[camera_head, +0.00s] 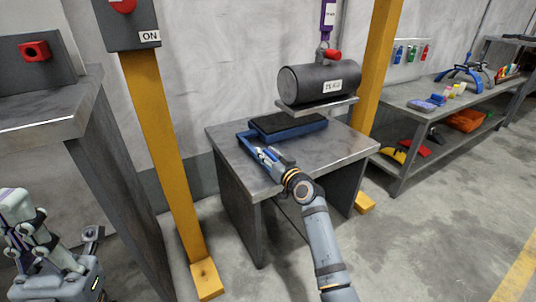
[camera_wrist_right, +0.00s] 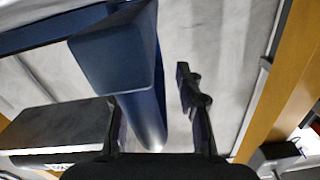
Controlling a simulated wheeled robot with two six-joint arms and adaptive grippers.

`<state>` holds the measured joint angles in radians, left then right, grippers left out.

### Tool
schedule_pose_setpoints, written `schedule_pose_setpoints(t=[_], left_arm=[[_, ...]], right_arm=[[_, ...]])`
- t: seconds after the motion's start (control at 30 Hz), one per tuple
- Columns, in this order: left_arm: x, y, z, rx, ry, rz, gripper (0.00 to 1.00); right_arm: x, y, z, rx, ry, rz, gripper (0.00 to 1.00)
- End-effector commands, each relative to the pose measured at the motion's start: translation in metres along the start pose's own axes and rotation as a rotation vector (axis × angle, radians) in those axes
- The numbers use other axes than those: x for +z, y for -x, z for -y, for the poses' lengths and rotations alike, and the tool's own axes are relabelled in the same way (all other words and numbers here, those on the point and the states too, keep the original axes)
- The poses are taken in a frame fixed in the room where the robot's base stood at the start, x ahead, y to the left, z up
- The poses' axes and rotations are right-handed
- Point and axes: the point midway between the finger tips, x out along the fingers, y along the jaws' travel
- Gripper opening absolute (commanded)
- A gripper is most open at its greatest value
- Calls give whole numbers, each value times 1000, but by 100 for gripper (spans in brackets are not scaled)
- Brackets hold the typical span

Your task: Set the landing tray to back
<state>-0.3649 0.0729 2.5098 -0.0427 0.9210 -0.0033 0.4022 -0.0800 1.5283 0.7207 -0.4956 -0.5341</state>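The landing tray, blue with a dark pad, lies on the grey metal table; its blue rim (camera_head: 296,135) shows below the hanging barrel (camera_head: 318,83). A blue handle-like part (camera_head: 250,146) extends from its left side. My right gripper (camera_head: 267,156) is low over the table at that part. In the right wrist view, the right gripper (camera_wrist_right: 155,115) has its two fingers apart. A thick blue bar (camera_wrist_right: 139,75) runs between them, close to the left finger, with a gap to the right finger. Contact cannot be told.
The barrel rests on a plate (camera_head: 330,106) above the table (camera_head: 335,145). Yellow posts stand left (camera_head: 160,150) and right (camera_head: 377,60). A control box (camera_head: 128,28) tops the left post. A shelf with tools (camera_head: 415,98) is at right. The table's front right is clear.

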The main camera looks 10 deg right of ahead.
Motion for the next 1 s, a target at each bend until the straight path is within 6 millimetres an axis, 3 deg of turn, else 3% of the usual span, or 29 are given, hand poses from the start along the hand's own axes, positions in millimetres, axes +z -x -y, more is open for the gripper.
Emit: schedule_pose_setpoints(t=[0.37, 0.7, 0.83, 1.0], left_arm=[[0, 1, 0, 1, 1, 4, 0], [0, 0, 0, 1, 0, 1, 0], [0, 0, 0, 1, 0, 1, 0], [0, 0, 0, 1, 0, 0, 0]], right_arm=[[1, 9, -2, 3, 4, 0, 37], [2, 87, -1, 2, 6, 2, 37], [2, 108, -1, 2, 4, 2, 37], [0, 120, 0, 0, 3, 0, 37]])
